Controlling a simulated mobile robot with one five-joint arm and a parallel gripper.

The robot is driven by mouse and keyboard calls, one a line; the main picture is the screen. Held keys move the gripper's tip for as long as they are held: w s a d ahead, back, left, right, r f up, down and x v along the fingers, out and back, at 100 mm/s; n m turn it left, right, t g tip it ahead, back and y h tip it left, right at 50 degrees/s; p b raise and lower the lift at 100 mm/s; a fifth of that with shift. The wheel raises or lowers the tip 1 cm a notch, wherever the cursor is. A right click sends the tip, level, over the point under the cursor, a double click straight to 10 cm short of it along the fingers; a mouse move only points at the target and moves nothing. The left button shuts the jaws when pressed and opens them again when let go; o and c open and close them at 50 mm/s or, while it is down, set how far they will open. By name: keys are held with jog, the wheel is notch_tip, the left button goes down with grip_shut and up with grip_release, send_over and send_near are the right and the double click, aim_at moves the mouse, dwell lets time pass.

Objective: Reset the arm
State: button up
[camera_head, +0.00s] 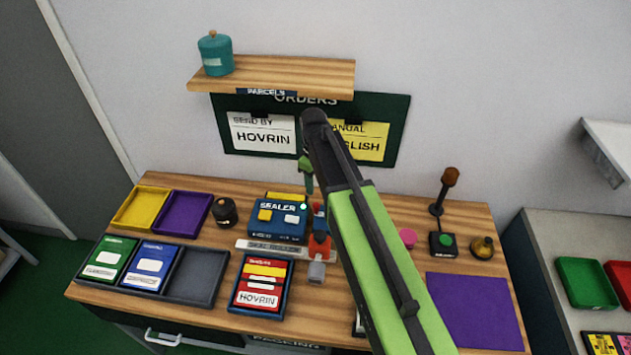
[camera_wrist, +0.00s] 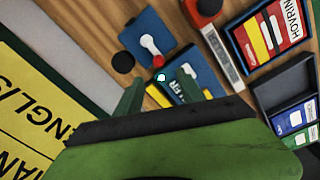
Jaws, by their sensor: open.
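My green and black arm reaches from the lower right of the head view up across the workbench (camera_head: 225,318). My gripper (camera_head: 306,172) hangs at the arm's far end, above the back of the bench near the blue sealer (camera_head: 277,226). The arm hides part of the gripper there. In the wrist view my gripper (camera_wrist: 168,90) has its two green fingers apart, and I see nothing held between them. The blue sealer (camera_wrist: 190,75) lies beyond the fingertips in that view.
An orders board (camera_head: 312,172) with white and yellow cards hangs behind the arm, below a wooden shelf (camera_head: 290,75) with a teal jar (camera_head: 215,54). A red-orange device (camera_head: 320,243), a red packet (camera_head: 262,283) and several trays stand left. A purple mat (camera_head: 475,310) lies right.

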jog(key=s+d+f+m+b, duration=0.2)
jog(key=s+d+m, duration=0.3)
jog(key=s+d, duration=0.1)
jog(key=s+d+f+m+b, duration=0.3)
jog(key=s+d+m, duration=0.2)
jog(key=s, duration=0.4)
jog(key=shift+d+f+m, duration=0.25)
jog(key=shift+d+m, duration=0.05)
jog(key=shift+d, duration=0.05)
